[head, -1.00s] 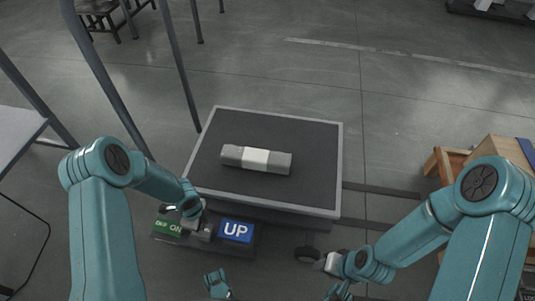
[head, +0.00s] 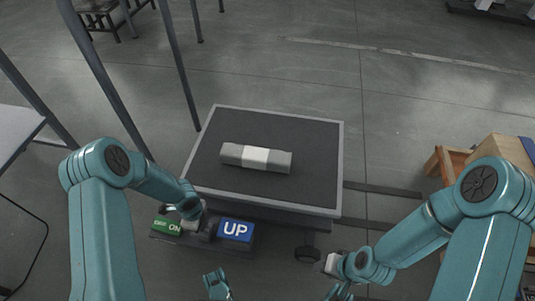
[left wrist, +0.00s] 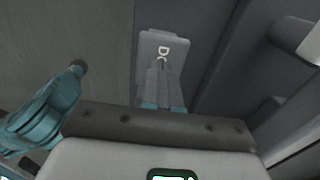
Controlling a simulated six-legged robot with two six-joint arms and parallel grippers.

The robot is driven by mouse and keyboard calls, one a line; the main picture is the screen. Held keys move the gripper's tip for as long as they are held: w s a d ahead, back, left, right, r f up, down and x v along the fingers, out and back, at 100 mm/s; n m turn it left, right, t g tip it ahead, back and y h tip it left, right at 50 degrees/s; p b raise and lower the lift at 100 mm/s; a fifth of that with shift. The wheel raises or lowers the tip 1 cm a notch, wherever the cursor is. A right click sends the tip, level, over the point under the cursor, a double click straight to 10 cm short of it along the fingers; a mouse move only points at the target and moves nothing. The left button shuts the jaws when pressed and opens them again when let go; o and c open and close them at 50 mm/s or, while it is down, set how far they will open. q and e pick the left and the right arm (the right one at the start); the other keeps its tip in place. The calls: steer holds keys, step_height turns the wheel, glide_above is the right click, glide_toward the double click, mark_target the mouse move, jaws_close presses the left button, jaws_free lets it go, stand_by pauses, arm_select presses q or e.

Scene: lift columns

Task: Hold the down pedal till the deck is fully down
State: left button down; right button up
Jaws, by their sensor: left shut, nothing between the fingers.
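The lift deck (head: 315,180) is a dark platform with a pale rim and stands low over the floor. The pedal box (head: 222,249) is at its near left side, with a blue UP pedal (head: 235,230) and a green ON label (head: 167,226). The grey down pedal (left wrist: 155,48) shows a letter D in the left wrist view and is mostly hidden by my arm in the head view. My left gripper (left wrist: 163,72) is shut and empty, its tips over this pedal; I cannot tell whether they touch. My right gripper (head: 332,264) is right of the box, its jaws unclear.
A grey bundle with a white band (head: 256,157) lies on the deck. Dark posts (head: 180,65) stand at the back left and a pale table (head: 15,135) is at the left edge. Wooden furniture (head: 500,150) is at the right.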

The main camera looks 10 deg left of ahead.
arm_select(q)
steer(key=shift+f+b, duration=0.7)
steer(key=shift+f, duration=0.3)
steer(key=shift+r, duration=0.1)
stand_by(2.1)
step_height(320, 180, up, 3)
steer(key=shift+r+p, duration=0.15)
steer(key=shift+p, duration=1.1)
